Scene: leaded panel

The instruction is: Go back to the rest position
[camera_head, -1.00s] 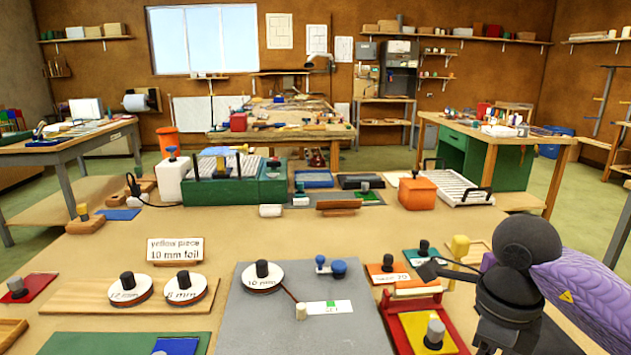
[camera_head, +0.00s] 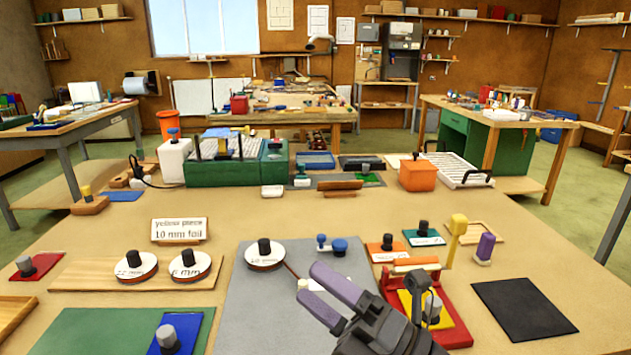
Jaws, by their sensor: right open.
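My right gripper (camera_head: 311,284) reaches in from the bottom centre, over the grey board (camera_head: 254,310). Its two purple fingers are spread apart and point up and left, with nothing seen held between them. The white 10 mm foil reel (camera_head: 265,252) with a black knob sits on the board, left of the fingers. My right gripper's dark body hides part of the board and of the red fixture (camera_head: 457,325) with its yellow plate. My left gripper is not in view.
Two more reels (camera_head: 134,266) (camera_head: 190,264) stand on a wooden board at left, behind a green mat (camera_head: 110,332). A yellow upright block (camera_head: 457,232) and a purple-topped knob (camera_head: 485,247) stand at right. A black mat (camera_head: 523,308) lies bare at the right.

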